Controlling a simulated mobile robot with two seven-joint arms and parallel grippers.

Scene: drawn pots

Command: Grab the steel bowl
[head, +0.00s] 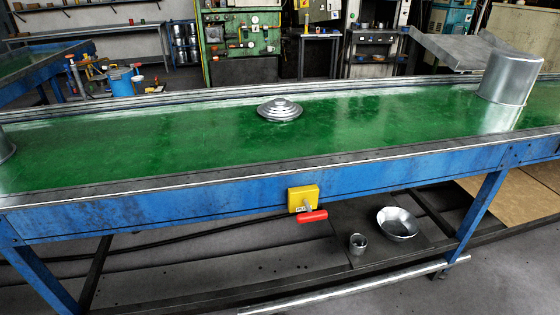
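A round steel bowl (397,224) sits low down, below the front edge of the green-topped table (150,145). Its open side faces up and its inside shows; it looks empty. It rests on a dark flat surface near floor level, next to a small steel cup (357,243) on its left. Neither of my grippers is in view, so where they are relative to the bowl does not show.
A domed steel lid (280,109) lies mid-table, and a tall steel pot (510,78) stands at the right. Another metal vessel (4,148) is cut off at the left edge. A yellow switch box (302,197) with a red handle juts from the table's blue front.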

